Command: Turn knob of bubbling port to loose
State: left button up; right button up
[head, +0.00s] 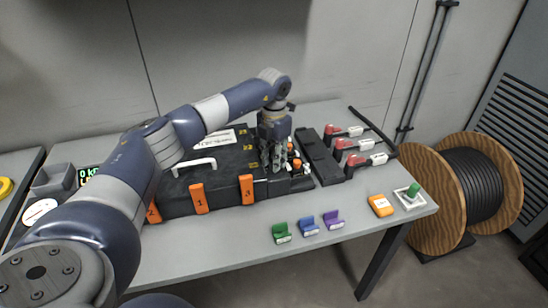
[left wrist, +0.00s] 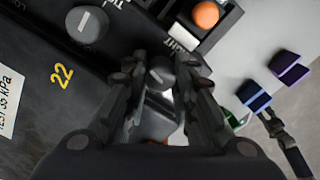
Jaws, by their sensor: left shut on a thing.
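My left gripper (head: 274,168) reaches down over the right end of a black case (head: 225,190). In the left wrist view its two fingers (left wrist: 162,66) stand on either side of a grey knob (left wrist: 159,76) and are shut on it. A second grey knob (left wrist: 88,24) sits up and left on the black case, with part of a printed label beside it. An orange round cap (left wrist: 206,14) lies past that label. The head view mostly hides the held knob behind the fingers. My right gripper is not in view.
Orange latches (head: 247,189) line the case's front. A black bar (head: 320,157) and red-white tools (head: 355,146) lie to the right. Small green (head: 281,233), blue (head: 308,226) and purple (head: 333,219) holders stand in front. An orange box (head: 380,205) is near the right edge.

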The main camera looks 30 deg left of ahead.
pick_arm(q)
jog(key=shift+r, duration=0.1)
jog(key=o, duration=1.1)
jog(key=shift+r, duration=3.95)
jog(key=shift+w+d, duration=0.1)
